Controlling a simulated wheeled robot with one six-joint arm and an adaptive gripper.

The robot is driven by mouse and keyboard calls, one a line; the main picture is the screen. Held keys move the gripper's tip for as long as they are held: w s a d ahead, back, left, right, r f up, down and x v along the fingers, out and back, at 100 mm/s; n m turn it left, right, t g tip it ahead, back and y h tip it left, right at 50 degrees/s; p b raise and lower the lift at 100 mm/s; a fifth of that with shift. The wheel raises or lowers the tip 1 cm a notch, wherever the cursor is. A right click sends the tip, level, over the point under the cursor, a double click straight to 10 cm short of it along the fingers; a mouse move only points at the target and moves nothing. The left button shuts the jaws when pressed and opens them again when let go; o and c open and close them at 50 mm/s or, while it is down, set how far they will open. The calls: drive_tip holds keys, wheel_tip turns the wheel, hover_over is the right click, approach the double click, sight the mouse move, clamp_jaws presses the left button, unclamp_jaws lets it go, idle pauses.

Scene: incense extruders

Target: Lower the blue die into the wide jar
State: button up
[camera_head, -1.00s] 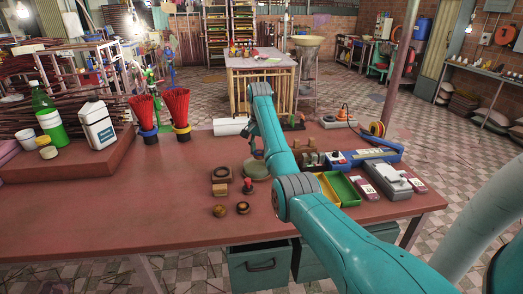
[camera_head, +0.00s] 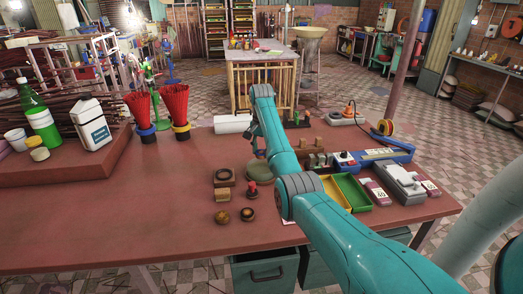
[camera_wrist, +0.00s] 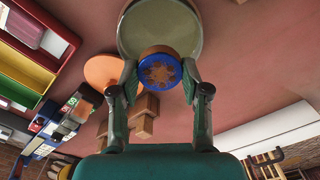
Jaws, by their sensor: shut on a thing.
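In the wrist view my gripper (camera_wrist: 160,82) is shut on the blue die (camera_wrist: 160,73), a round blue piece with a brown star-like pattern on its face and a brown rim. The wide jar (camera_wrist: 197,30), round and grey-green with a pale rim, is at the top of that view. The die overlaps the jar's near edge there; I cannot tell its height above it. In the head view the jar (camera_head: 258,170) stands on the red-brown table, partly behind my arm. My gripper (camera_head: 256,147) is mostly hidden there, and the die cannot be made out.
Yellow and green trays (camera_head: 352,193) and a blue device (camera_head: 375,156) are to the right. A white roll (camera_head: 232,124) lies behind. The table's left middle is clear.

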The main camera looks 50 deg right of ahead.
sight(261, 152)
drive_tip(key=shift+f, duration=0.2)
idle(0.4)
drive_tip(key=shift+f, duration=1.75)
drive_tip(key=shift+f, duration=2.5)
idle(1.2)
drive_tip(key=o, duration=1.4)
wheel_tip(261, 152, up, 12)
